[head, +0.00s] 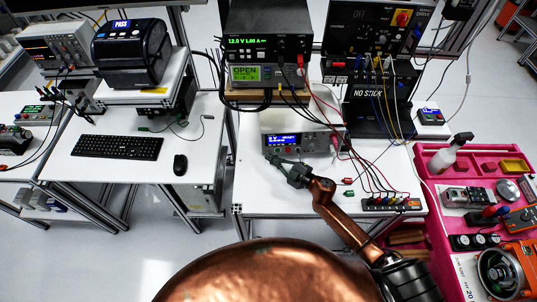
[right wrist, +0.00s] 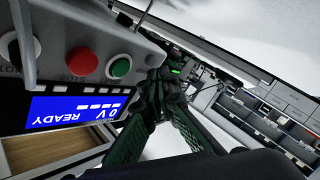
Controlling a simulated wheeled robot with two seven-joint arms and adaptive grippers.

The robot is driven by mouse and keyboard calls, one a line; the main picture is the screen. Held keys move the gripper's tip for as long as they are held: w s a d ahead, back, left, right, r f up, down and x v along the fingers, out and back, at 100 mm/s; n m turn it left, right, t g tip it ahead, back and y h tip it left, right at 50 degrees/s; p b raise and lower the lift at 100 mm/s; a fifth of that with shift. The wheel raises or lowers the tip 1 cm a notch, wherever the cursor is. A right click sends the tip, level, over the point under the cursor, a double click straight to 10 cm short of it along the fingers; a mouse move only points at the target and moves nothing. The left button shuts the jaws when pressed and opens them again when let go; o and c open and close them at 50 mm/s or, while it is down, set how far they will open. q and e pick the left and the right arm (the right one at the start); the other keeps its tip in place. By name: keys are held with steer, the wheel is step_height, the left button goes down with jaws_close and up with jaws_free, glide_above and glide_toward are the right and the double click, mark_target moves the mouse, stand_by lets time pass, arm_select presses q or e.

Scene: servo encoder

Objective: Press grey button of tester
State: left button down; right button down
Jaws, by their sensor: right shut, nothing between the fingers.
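The tester (head: 318,142) is a grey box with a lit blue screen, standing on the middle table under a shelf. In the right wrist view its face is upside down, with a blue screen (right wrist: 75,110) reading READY and 0 V. A red button (right wrist: 82,62) and a green button (right wrist: 120,67) sit beside the screen. A pale round part (right wrist: 9,46), cut by the left edge, may be the grey button. My right gripper (head: 270,158) is shut and empty in front of the tester's left end. Its green fingers (right wrist: 160,85) are close to the tester's corner; contact is unclear. My left gripper is out of view.
A power supply (head: 268,35) stands above the tester. Cables hang right of it to a terminal strip (head: 390,204). A pink cart (head: 440,225) with tools stands at the right. A keyboard (head: 118,148) and mouse (head: 180,164) lie on the left table.

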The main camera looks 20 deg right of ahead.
steer(key=s, duration=0.1)
steer(key=s+p, duration=0.1)
steer(key=s, duration=0.1)
steer(key=shift+s+a+r+p, duration=0.15)
steer(key=shift+a+r+p, duration=0.2)
steer(key=shift+r, duration=0.05)
steer(key=shift+s+a+p, duration=0.25)
steer(key=shift+s+p, duration=0.2)
steer(key=shift+s, duration=0.7)
stand_by(1.0)
